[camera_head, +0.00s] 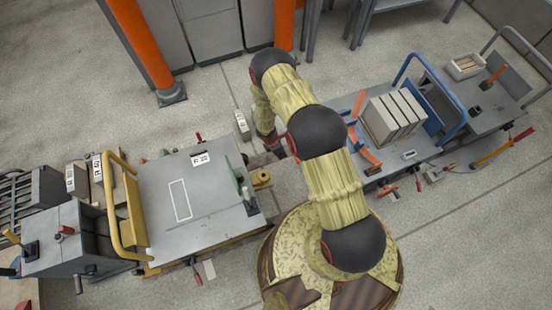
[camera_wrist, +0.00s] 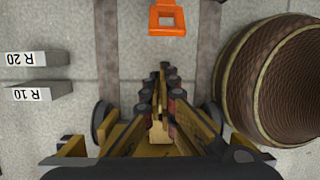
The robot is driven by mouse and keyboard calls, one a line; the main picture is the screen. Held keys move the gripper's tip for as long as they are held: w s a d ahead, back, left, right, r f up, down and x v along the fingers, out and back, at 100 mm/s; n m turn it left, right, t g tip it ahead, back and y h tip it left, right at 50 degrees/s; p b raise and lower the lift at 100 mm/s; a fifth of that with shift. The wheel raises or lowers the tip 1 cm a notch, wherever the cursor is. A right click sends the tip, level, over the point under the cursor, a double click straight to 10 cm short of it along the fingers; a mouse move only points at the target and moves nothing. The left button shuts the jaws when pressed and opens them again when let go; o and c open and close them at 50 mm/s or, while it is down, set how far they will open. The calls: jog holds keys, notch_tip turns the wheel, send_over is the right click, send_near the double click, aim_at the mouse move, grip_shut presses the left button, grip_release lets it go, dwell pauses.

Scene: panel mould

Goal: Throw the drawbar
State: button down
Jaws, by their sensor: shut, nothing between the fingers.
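An orange square eye (camera_wrist: 167,18), perhaps the end of the drawbar, shows at the top of the wrist view, ahead of my fingertips and apart from them. The rest of that part is out of frame, and my arm hides this spot in the head view. My gripper (camera_wrist: 161,75) is shut and empty, pointing down over the floor. A yellow coupling lug (camera_head: 261,181) sits on the right end of the yellow-railed cart (camera_head: 160,228).
The blue-railed cart (camera_head: 425,155) stands right, carrying grey panels (camera_head: 392,117) and orange brackets (camera_head: 367,157). Blocks marked R 20 (camera_wrist: 35,59) and R 10 (camera_wrist: 38,92) lie on the floor near my gripper. Dark rails (camera_wrist: 209,45) cross the floor. An orange post (camera_head: 142,45) stands behind.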

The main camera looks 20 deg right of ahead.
jog(key=w+a+b+x, duration=0.15)
jog(key=b+x, duration=0.25)
jog(key=x, duration=0.6)
jog(key=shift+m+t, duration=0.3)
jog(key=shift+m, duration=0.1)
jog(key=shift+w+d+r, duration=0.15)
jog(key=shift+d+r, duration=1.25)
jog(key=shift+r, duration=0.05)
jog(key=shift+d+r, duration=0.1)
